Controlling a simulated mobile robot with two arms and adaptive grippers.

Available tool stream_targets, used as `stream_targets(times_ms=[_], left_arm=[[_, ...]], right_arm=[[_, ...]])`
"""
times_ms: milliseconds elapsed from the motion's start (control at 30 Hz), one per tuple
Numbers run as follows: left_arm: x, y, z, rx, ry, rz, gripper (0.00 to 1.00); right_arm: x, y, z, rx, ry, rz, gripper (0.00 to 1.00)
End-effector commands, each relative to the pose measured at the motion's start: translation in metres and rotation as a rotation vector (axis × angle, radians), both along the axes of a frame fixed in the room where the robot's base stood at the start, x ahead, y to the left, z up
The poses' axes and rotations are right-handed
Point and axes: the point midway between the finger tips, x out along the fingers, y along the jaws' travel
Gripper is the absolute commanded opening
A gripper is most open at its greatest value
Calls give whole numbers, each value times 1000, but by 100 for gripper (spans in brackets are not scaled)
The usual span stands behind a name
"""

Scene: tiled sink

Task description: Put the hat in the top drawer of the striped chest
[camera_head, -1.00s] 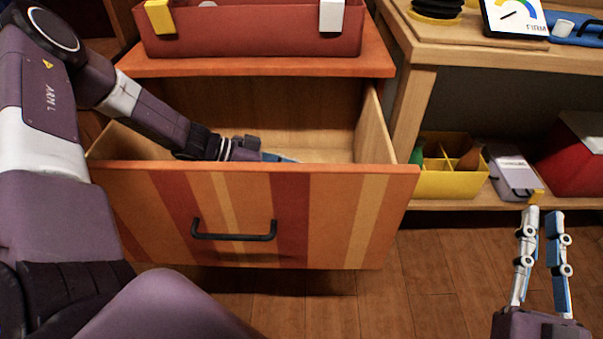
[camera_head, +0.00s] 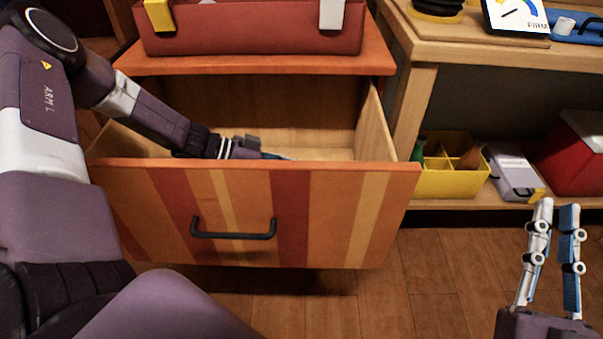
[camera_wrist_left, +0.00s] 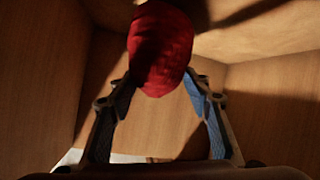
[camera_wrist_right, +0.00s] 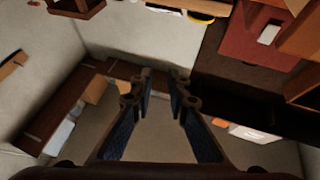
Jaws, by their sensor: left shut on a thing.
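The striped chest's top drawer (camera_head: 330,215) is pulled open, with a black handle on its orange, red and yellow front. My left arm reaches down into the drawer, and the front panel hides most of the left gripper in the head view. In the left wrist view a red knitted hat (camera_wrist_left: 160,50) sits between the fingertips of my left gripper (camera_wrist_left: 162,82), which is shut on it. Wooden drawer walls surround it there. The hat is hidden in the head view. My right gripper (camera_head: 555,210) is raised at the lower right, empty, its fingers apart.
A red toolbox (camera_head: 250,35) stands on the chest top (camera_head: 250,65), above the drawer. A wooden workbench (camera_head: 420,75) is to the right. Its lower shelf holds a yellow divided box (camera_head: 445,182), a grey case (camera_head: 513,172) and a red box (camera_head: 575,160). Floor shows below.

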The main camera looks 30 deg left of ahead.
Motion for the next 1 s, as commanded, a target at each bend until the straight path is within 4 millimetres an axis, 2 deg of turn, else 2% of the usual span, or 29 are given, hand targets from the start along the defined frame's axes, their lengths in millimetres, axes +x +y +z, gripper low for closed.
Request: stream_targets(times_ms=[1000], left_arm=[[0,0,-4,-1,-1,0,20]], right_arm=[[-17,-2,27,39,-143,6,15]])
